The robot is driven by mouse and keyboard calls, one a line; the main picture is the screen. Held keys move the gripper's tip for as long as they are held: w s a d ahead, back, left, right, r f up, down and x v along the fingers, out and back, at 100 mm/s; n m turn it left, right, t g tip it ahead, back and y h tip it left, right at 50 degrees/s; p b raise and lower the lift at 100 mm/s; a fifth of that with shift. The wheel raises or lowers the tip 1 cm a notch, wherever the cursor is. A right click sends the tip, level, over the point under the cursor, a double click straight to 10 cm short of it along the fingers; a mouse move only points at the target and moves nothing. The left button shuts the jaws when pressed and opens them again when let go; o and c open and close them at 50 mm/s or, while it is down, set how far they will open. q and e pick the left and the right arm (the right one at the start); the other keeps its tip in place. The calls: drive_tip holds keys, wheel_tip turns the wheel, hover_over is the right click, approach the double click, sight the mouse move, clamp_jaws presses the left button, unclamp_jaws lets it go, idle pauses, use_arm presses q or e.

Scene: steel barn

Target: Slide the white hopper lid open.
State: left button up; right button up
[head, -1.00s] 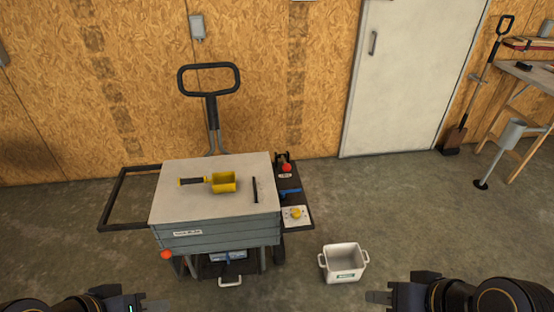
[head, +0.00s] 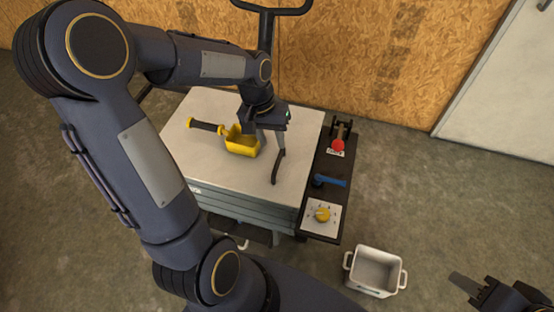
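The white hopper lid (head: 192,110) lies flat on top of the grey hopper cart, covering its top as far as I can see. A black bar handle (head: 278,168) stands on its right part. A yellow scoop (head: 241,142) with a dark grip lies on the lid, left of the handle. My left gripper (head: 267,135) points down over the lid, between the scoop and the far end of the handle. Its fingers overlap the handle's far end in the view, and I cannot tell whether they touch it. My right gripper (head: 466,290) is low at the right, away from the cart, partly cut off.
A dark side panel (head: 327,190) on the cart's right carries a red knob (head: 338,146), a blue lever (head: 330,181) and a yellow dial (head: 322,214). A white bin (head: 375,271) stands on the floor at the front right.

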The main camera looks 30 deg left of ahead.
sight(277, 161)
use_arm(q)
drive_tip(key=f, duration=0.2)
drive_tip(key=d+f, duration=0.1)
drive_tip(key=f, duration=0.1)
drive_tip(key=f+b, duration=0.1)
drive_tip(key=f, duration=0.2)
drive_tip(key=shift+d, duration=0.15)
drive_tip(key=shift+c, duration=0.2)
clamp_jaws()
